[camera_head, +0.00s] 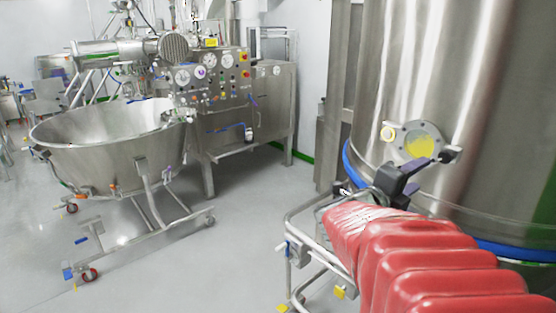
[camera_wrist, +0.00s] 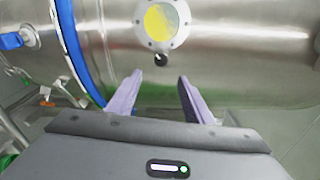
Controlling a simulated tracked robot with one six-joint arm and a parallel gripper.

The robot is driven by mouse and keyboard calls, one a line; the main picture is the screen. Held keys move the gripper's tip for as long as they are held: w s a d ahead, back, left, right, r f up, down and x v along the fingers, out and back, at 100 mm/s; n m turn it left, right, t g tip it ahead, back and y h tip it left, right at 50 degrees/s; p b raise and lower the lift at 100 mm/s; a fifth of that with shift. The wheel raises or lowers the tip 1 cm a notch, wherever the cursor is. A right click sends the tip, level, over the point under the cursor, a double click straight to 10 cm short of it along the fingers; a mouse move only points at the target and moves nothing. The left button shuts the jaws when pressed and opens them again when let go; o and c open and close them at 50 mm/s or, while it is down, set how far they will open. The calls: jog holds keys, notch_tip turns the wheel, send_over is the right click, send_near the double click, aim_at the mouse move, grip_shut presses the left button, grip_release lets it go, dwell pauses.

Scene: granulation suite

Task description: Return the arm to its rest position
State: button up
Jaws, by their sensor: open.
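My arm, in a red ribbed cover, reaches in from the lower right of the head view. My gripper (camera_head: 425,172) is at its end, in front of the large steel vessel (camera_head: 480,110). In the wrist view my gripper (camera_wrist: 158,90) shows two purple-grey fingers spread apart with nothing between them. A round sight port with a yellow centre (camera_wrist: 161,22) is on the vessel wall just beyond and above the fingertips. The same port (camera_head: 420,147) shows behind the gripper in the head view. Whether the fingers touch the vessel cannot be told.
A blue band (camera_head: 350,165) rings the vessel's lower part. A steel tube frame (camera_head: 300,235) stands beside my arm. A wheeled steel bowl (camera_head: 110,145) and a control cabinet with gauges (camera_head: 230,90) stand at the left. The grey floor (camera_head: 225,260) between is clear.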

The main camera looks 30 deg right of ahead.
dwell(0.5)
jog(key=w+a+f+n+t+y, duration=0.4)
jog(key=w+f+n+t, duration=0.15)
jog(key=w+n, duration=0.4)
jog(key=w+a+f+n+t+y, duration=0.25)
jog(key=a+n+y, duration=0.2)
jog(key=a, duration=0.25)
jog(key=w+a+f+n+t+y, duration=0.1)
jog(key=w+a+f+n+y, duration=0.2)
jog(key=a+n, duration=0.25)
jog(key=s+a+f+n+g+y, duration=0.1)
jog(key=s+a+f+n+y, duration=0.15)
jog(key=a, duration=0.25)
jog(key=s+a+f+n+g+y, duration=0.1)
jog(key=a+n, duration=0.2)
jog(key=a, duration=0.2)
jog(key=s+a+f+n+g+y, duration=0.1)
jog(key=a+f+n+y, duration=0.15)
jog(key=a, duration=0.35)
jog(key=s+a+r+n+g, duration=0.1)
jog(key=s+a+n+g, duration=0.1)
jog(key=s+a+n, duration=0.7)
jog(key=shift+s+a+r, duration=0.35)
jog(key=shift+s+a, duration=0.15)
jog(key=shift+a, duration=0.1)
